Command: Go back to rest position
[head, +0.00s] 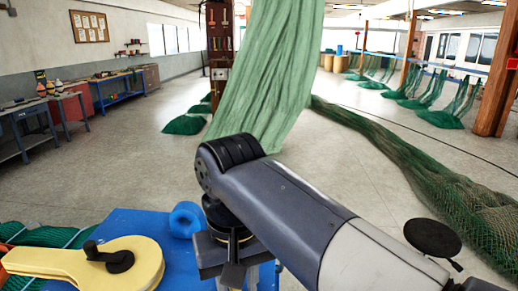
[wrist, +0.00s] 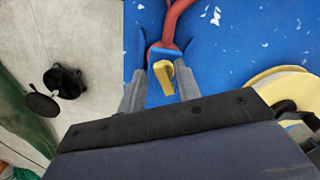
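My gripper (head: 238,281) points down over a blue tabletop (head: 130,224) at the bottom of the head view; its tips are cut off by the lower edge. In the wrist view my gripper's two fingers (wrist: 162,88) stand apart, with blue surface between them. A small yellow piece (wrist: 163,76) shows in the gap, with space on both sides. A red looped thing (wrist: 171,28) lies just beyond it. Whether they are joined, and their height relative to the fingertips, I cannot tell. No fingertip visibly touches either.
A yellow tool with a black knob (head: 80,264) and a blue roll (head: 187,219) are on the tabletop, left of my gripper. A green net (head: 268,75) hangs ahead, and another net (head: 430,180) runs along the right floor. Workbenches (head: 122,88) line the left wall. Open floor lies between.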

